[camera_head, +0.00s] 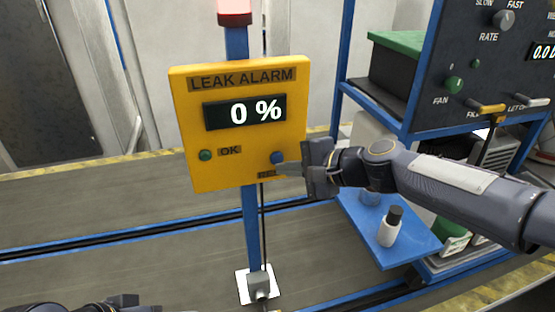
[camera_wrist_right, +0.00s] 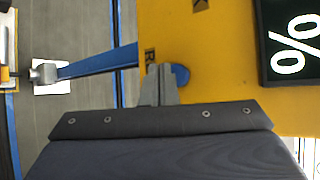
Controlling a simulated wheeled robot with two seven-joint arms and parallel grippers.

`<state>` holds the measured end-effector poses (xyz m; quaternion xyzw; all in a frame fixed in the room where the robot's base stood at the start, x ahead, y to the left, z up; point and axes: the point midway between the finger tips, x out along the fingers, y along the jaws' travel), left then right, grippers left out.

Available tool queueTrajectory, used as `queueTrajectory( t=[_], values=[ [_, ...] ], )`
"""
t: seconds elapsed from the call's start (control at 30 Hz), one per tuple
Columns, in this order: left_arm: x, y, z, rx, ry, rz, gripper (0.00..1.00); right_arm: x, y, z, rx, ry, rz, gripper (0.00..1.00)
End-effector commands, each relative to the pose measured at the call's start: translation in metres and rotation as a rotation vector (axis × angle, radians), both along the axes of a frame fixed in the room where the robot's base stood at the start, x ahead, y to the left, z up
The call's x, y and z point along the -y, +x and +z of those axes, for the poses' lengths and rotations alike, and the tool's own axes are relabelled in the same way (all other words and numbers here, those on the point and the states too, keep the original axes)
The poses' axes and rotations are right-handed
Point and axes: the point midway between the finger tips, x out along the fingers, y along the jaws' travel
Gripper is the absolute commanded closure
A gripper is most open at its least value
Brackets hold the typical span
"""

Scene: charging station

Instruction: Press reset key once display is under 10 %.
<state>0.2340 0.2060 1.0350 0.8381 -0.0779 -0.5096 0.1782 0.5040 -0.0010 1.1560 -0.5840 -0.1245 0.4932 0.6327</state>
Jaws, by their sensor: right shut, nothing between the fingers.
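The yellow leak alarm box (camera_head: 240,170) stands on a blue post, and its display (camera_head: 244,112) reads 0 %. The blue reset key (camera_head: 278,157) is at its lower right, with a label below it partly hidden by my right gripper. My right gripper (camera_head: 284,168) is shut and empty, its fingertips at the key's lower edge. In the right wrist view the fingertips (camera_wrist_right: 162,82) overlap part of the blue key (camera_wrist_right: 181,75); I cannot tell whether they touch it. My left gripper (camera_head: 125,301) shows only partly at the bottom edge, its fingers unclear.
A green button (camera_head: 205,155) marked OK is at the box's lower left. A red lamp (camera_head: 235,8) is on top of the post. At right are a dark control panel (camera_head: 475,70) and a blue shelf (camera_head: 390,245) with a small bottle (camera_head: 389,228).

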Motion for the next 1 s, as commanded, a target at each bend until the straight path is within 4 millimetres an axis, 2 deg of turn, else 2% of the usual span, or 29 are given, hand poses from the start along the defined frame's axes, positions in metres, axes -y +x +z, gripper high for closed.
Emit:
queueTrajectory(
  t=[0.7,1.0],
  values=[
    [0.0000,0.0000,0.0001,0.000,0.000,0.000,0.11,-0.0001,0.0004,0.0000,0.000,0.000,0.000,1.00],
    [0.0000,0.0000,0.0011,0.000,0.000,0.000,0.11,-0.0026,0.0082,0.0002,0.000,0.000,0.000,1.00]
  ],
)
